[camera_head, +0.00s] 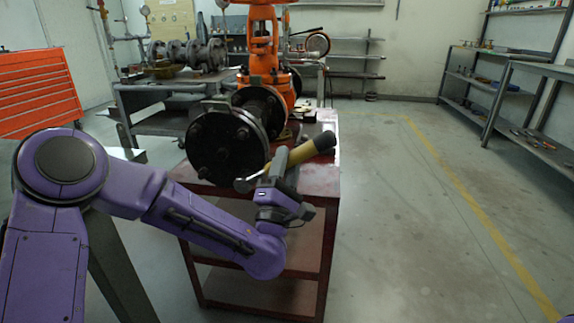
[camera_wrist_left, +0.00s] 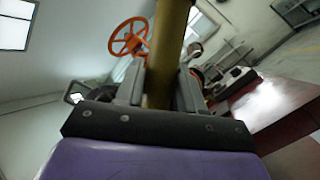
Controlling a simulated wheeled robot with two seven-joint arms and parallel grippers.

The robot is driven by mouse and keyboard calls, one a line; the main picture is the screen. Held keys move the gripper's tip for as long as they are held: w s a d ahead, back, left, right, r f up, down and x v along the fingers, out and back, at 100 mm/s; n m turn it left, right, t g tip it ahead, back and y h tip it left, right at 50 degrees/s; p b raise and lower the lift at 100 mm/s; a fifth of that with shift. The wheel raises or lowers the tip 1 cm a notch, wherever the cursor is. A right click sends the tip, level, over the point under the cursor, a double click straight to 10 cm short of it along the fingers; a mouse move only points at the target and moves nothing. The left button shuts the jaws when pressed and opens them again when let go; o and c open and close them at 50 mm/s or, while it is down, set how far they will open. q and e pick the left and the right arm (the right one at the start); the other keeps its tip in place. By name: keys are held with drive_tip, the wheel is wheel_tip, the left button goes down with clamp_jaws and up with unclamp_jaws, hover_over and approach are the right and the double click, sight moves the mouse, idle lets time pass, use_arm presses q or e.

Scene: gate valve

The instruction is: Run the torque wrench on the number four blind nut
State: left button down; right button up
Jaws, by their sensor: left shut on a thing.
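The torque wrench (camera_head: 312,148), with a yellow shaft and a dark grip end, is held beside the black blind flange (camera_head: 226,146) of the orange gate valve (camera_head: 262,40). Its metal head end (camera_head: 246,183) is near the flange's lower right edge; I cannot tell whether it sits on a nut. My left gripper (camera_head: 284,174) is shut on the wrench, whose yellow shaft (camera_wrist_left: 168,55) also rises between the fingers in the left wrist view. Several nuts show on the flange face, but no number can be read. My right gripper is not in view.
The valve stands on a dark red table (camera_head: 322,180) with a lower shelf. A workbench (camera_head: 165,95) with other flanged parts stands behind it. An orange tool cabinet (camera_head: 38,92) is at the left and shelving (camera_head: 520,80) at the right. The floor at the right is clear.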

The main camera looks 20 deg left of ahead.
use_arm(q)
drive_tip(key=shift+r, duration=0.1)
drive_tip(key=s+b, duration=0.1)
drive_tip(key=s, duration=0.1)
drive_tip(key=s+d+b, duration=0.1)
drive_tip(key=s, duration=0.1)
drive_tip(key=shift+s, duration=0.25)
idle(0.4)
